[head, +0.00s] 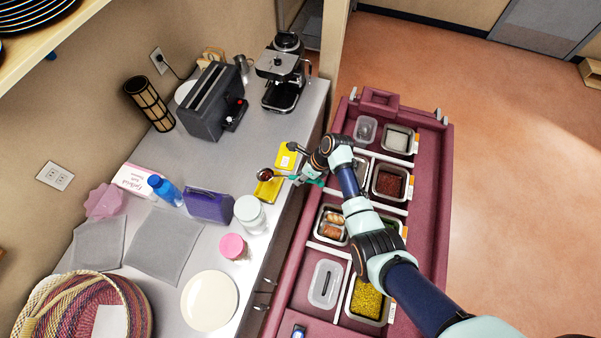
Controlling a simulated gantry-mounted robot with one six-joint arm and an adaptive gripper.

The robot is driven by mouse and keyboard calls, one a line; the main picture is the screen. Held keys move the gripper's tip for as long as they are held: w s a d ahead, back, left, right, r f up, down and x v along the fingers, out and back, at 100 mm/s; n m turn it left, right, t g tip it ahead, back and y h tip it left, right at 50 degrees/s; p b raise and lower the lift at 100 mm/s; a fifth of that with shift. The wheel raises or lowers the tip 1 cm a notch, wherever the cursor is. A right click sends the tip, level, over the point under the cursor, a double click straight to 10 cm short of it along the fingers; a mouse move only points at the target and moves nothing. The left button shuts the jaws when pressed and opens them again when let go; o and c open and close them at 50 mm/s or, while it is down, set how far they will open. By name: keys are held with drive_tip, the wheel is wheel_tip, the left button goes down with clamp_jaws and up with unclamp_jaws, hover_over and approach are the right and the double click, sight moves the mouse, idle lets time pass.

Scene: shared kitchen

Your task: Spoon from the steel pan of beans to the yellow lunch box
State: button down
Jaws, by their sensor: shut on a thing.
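My gripper (304,171) is over the right edge of the grey counter, shut on a spoon (281,178) whose handle runs left from it. The spoon's bowl (265,174) holds something dark reddish and is above the yellow lunch box (268,193), overlapping its far part in the view. The spoon's height above the box is hard to tell. Another yellow piece (285,159) lies just behind; I cannot tell whether it is part of the box. The steel pan of beans (374,183), with dark red contents, sits in the maroon cart right of my gripper.
The maroon cart (441,215) holds several other containers, including a pan of yellow food (367,300). A coffee machine (283,75) stands farther back.

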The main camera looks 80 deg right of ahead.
drive_tip(key=shift+a+n+h, duration=0.25)
drive_tip(key=shift+n+h, duration=0.15)
drive_tip(key=shift+h, duration=0.2)
drive_tip(key=shift+a+f+n+h, duration=0.15)
drive_tip(key=shift+a+n+h, duration=0.1)
drive_tip(key=shift+n+h, duration=0.2)
drive_tip(key=shift+m+y, duration=0.35)
drive_tip(key=r, duration=0.3)
drive_tip(key=d+r, duration=0.1)
drive_tip(key=r, duration=0.1)
drive_tip(key=shift+r, duration=0.2)
drive_tip(key=shift+r+m+y, duration=0.5)
drive_tip(key=shift+y, duration=0.2)
